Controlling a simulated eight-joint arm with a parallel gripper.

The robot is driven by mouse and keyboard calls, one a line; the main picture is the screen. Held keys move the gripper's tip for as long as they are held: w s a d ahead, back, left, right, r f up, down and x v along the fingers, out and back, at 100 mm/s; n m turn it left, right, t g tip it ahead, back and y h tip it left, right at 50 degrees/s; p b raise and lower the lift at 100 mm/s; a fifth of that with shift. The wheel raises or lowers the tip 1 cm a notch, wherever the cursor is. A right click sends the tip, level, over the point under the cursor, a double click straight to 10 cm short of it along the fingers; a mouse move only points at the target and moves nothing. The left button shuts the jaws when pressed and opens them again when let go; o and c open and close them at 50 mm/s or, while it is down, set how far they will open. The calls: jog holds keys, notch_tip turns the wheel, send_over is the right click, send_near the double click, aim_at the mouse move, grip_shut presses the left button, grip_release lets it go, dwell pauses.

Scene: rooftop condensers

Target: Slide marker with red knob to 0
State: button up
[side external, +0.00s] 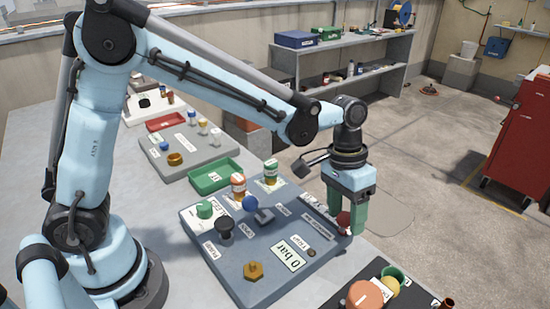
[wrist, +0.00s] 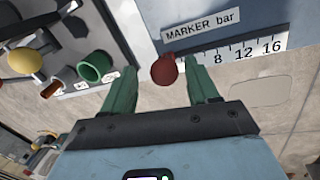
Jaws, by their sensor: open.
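The red knob (wrist: 164,70) of the marker sits at the edge of the blue-grey panel (wrist: 196,14). It lies left of the visible scale numbers 8, 12 and 16 on the white scale strip (wrist: 232,55). Lower numbers are hidden, so its exact reading cannot be told. The "MARKER bar" label (wrist: 201,25) is above the strip. My gripper (wrist: 163,76) is open, with one green finger on each side of the knob and gaps between. In the side view the knob (side external: 344,218) shows partly between the fingers of my gripper (side external: 347,222).
A dark tray (side external: 336,296) with an orange round part (side external: 365,295) is nearby. Open floor lies beyond the bench.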

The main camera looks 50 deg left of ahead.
notch_tip(320, 180, up, 12)
jog(key=a, duration=0.2)
jog(key=shift+w+f, duration=0.2)
jog(key=shift+f, duration=0.05)
jog(key=shift+a, duration=0.1)
jog(key=s+a+f+n+t+y, duration=0.1)
jog(key=s+a+f+t, duration=0.1)
jog(key=s+a, duration=0.3)
jog(key=s+a+f+n+t+y, duration=0.1)
jog(key=s+a+f+t, duration=0.1)
jog(key=s+a+t, duration=0.3)
jog(key=s+a, duration=0.1)
jog(key=a, duration=0.2)
jog(key=shift+a+f+t, duration=0.3)
jog(key=shift+a, duration=0.1)
dwell(1.6)
